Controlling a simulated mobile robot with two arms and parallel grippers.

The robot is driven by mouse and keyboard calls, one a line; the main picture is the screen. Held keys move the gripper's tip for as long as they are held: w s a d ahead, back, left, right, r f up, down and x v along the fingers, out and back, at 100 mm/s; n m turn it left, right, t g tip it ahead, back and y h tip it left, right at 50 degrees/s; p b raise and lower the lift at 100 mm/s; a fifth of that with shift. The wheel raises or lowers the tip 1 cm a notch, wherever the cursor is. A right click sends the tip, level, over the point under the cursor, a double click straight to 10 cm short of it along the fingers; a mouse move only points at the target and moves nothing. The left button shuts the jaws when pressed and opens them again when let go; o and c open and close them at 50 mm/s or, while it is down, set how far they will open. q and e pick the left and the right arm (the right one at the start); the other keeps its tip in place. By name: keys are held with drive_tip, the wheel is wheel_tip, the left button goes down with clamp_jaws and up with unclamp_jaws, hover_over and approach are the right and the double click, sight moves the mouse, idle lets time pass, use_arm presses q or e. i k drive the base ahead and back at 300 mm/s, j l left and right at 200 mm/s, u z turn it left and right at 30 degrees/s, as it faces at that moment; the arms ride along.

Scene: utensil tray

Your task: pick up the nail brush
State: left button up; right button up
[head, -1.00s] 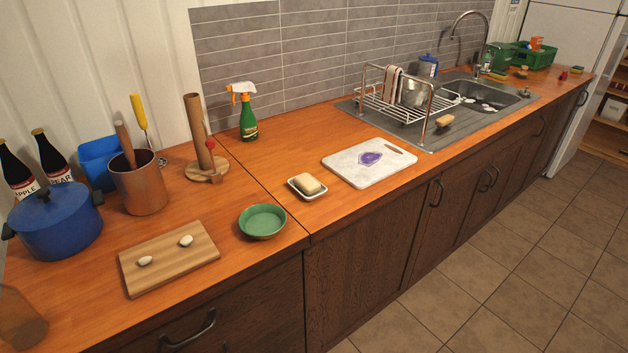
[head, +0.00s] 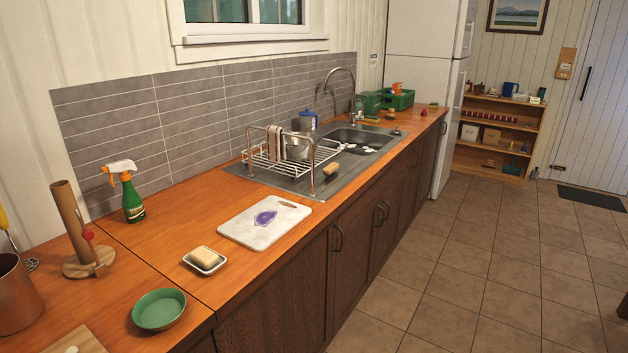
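A small tan block with a paler side, which looks like the nail brush (head: 333,168), lies on the grey drainboard of the sink (head: 348,180), just right of the dish rack (head: 283,160). It is small at this distance, so I cannot make out bristles for certain. It lies clear of the rack's front leg, with nothing on it. Neither my left nor my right gripper shows in the head view.
A white cutting board (head: 290,218) with a purple patch, a soap dish (head: 215,267) with a pale bar and a green bowl (head: 159,309) stand along the counter's front. A spray bottle (head: 133,202) stands by the tiles. The floor (head: 470,270) in front of the cabinets is clear.

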sight(331, 167)
drive_tip(key=i+l+u, duration=0.1)
drive_tip(key=i+l, duration=0.2)
drive_tip(key=i+l+u, duration=0.1)
drive_tip(key=i+l, duration=0.25)
drive_tip(key=l, duration=0.15)
drive_tip(key=i+l+u, duration=0.15)
drive_tip(key=l, duration=0.25)
drive_tip(key=i+l+u, duration=0.1)
drive_tip(key=i+l, duration=0.3)
